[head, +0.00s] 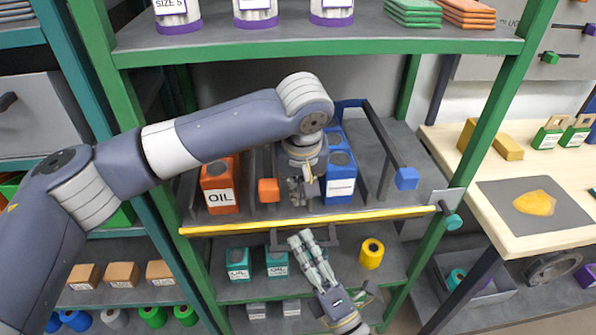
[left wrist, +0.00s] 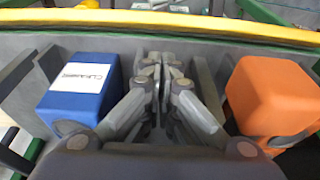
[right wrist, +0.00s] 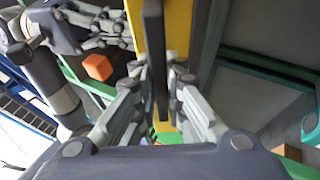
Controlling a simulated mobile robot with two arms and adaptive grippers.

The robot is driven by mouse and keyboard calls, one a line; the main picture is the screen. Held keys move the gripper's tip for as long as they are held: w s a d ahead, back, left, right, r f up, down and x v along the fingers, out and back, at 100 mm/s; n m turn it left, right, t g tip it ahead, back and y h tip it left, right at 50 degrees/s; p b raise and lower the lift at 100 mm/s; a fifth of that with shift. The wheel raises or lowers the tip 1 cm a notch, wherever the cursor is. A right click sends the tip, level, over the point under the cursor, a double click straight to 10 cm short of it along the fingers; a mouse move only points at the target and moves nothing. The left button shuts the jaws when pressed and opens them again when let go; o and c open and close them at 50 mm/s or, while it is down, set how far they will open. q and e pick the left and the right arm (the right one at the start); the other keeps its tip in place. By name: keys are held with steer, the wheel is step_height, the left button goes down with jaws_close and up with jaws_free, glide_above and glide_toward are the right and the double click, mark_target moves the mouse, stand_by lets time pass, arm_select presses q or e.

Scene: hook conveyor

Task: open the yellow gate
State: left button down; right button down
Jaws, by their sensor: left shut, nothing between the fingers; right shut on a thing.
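The yellow gate (head: 370,214) is a long bar across the front of the middle shelf, close to level. It shows at the top of the left wrist view (left wrist: 220,25) and upright in the right wrist view (right wrist: 178,40). A dark handle (right wrist: 155,50) hangs below its middle. My right gripper (head: 303,241) is below the bar, shut on this handle, which passes between its fingers. My left gripper (head: 306,197) is shut and empty, behind and above the bar, between the orange and blue containers. At the bar's right end are a grey plate (head: 447,199) and a teal knob (head: 453,222).
An orange OIL container (head: 219,187) and a blue container (head: 341,170) stand behind the gate. Dark rods carry an orange block (head: 268,190) and a blue block (head: 406,178). Below are teal containers (head: 238,262) and a yellow roll (head: 371,253). A wooden table (head: 460,150) stands right.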

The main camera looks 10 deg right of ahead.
arm_select(q)
steer(key=shift+s+f, duration=0.25)
steer(key=shift+s, duration=0.25)
steer(key=shift+s+f, duration=0.25)
steer(key=shift+s, duration=0.2)
steer(key=shift+s+f, duration=0.35)
steer(key=shift+s, duration=0.3)
arm_select(e)
steer(key=shift+w, duration=0.1)
steer(key=c, duration=1.7)
jaws_free()
steer(key=shift+o, duration=0.3)
steer(key=shift+r, duration=0.1)
arm_select(q)
steer(key=shift+r, duration=0.1)
